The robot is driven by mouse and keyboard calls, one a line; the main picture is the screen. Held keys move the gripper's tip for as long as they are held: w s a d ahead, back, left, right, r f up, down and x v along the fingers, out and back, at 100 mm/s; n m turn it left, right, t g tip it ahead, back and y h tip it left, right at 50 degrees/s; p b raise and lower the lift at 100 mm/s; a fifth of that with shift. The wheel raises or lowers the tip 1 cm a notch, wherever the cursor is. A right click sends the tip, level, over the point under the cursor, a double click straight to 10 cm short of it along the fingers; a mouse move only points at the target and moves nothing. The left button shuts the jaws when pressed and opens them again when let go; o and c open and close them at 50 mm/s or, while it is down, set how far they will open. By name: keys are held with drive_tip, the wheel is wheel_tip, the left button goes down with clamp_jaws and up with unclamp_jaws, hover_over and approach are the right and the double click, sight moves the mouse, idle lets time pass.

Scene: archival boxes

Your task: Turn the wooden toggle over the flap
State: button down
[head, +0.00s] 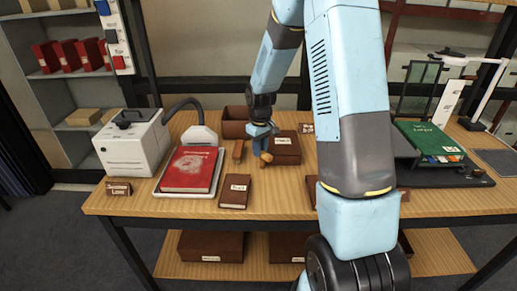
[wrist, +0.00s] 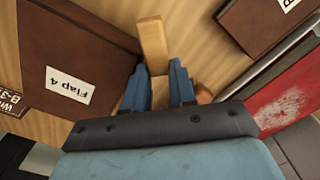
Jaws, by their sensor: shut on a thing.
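The pale wooden toggle (wrist: 153,45) shows as a block reaching out from between my fingertips in the wrist view. In the head view it is the small tan piece (head: 267,158) just below my gripper (head: 262,133). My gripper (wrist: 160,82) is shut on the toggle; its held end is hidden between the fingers. The brown flap box (wrist: 75,45), labelled "Flap 4", lies left of the fingers in the wrist view. In the head view it (head: 285,157) is right of the gripper. The toggle appears beside the box's edge; I cannot tell whether it overlaps the flap.
A wooden piece (head: 237,150) stands left of my gripper. A small brown labelled box (head: 235,191) and a red book (head: 189,169) on a tray lie in front and to the left. An open brown box (head: 235,130) is behind. Bare tabletop (head: 277,199) lies in front.

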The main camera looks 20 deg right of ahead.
drive_tip(key=n, duration=0.4)
drive_tip(key=shift+n, duration=0.3)
drive_tip(key=n, duration=0.4)
drive_tip(key=shift+s+n, duration=0.15)
drive_tip(key=shift+n, duration=0.15)
drive_tip(key=n, duration=0.5)
drive_tip(key=shift+s+r, duration=0.1)
drive_tip(key=shift+r, duration=0.05)
drive_tip(key=shift+n, duration=2)
drive_tip(key=shift+a, duration=0.1)
drive_tip(key=c, duration=1.2)
unclamp_jaws()
drive_tip(key=shift+o, duration=1.4)
drive_tip(key=shift+s, duration=0.2)
